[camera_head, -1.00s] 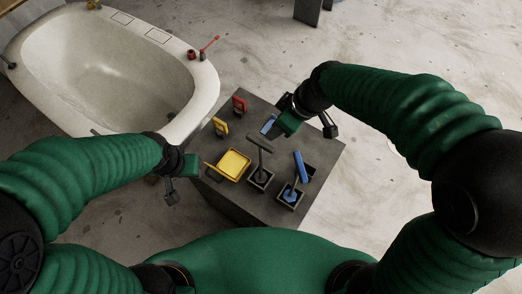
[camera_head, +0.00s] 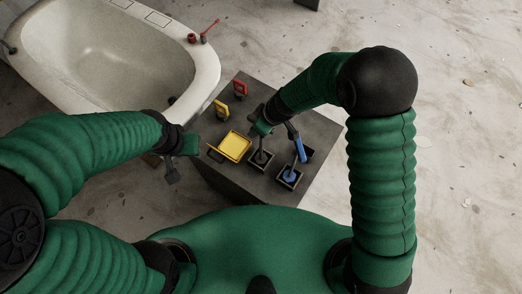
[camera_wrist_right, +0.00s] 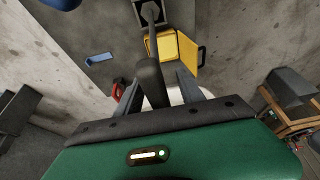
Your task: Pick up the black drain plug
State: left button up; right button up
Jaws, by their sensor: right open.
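The black drain plug shows in the right wrist view as a dark handle (camera_wrist_right: 149,82) on a thin grey rod, rising from a square black holder. In the head view its lower rod (camera_head: 261,157) stands in that holder on the dark table, and its top is mostly hidden by my right gripper. My right gripper (camera_head: 264,126) is over the plug. In the wrist view its open fingers (camera_wrist_right: 165,85) lie on either side of the handle; contact cannot be told. My left gripper (camera_head: 164,169) hangs left of the table, its jaw opening unclear.
A blue-handled tool (camera_head: 299,150) stands in a holder to the right of the plug. A yellow tray (camera_head: 236,146) is to its left. Small yellow (camera_head: 222,108) and red (camera_head: 240,88) pieces stand at the back of the table (camera_head: 222,182). A white bathtub (camera_head: 208,75) is behind on the left.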

jog(key=shift+w+f, duration=0.15)
jog(key=shift+w, duration=0.1)
jog(key=c, duration=0.4)
grip_shut()
jog(key=shift+s, duration=0.1)
jog(key=shift+r, duration=0.2)
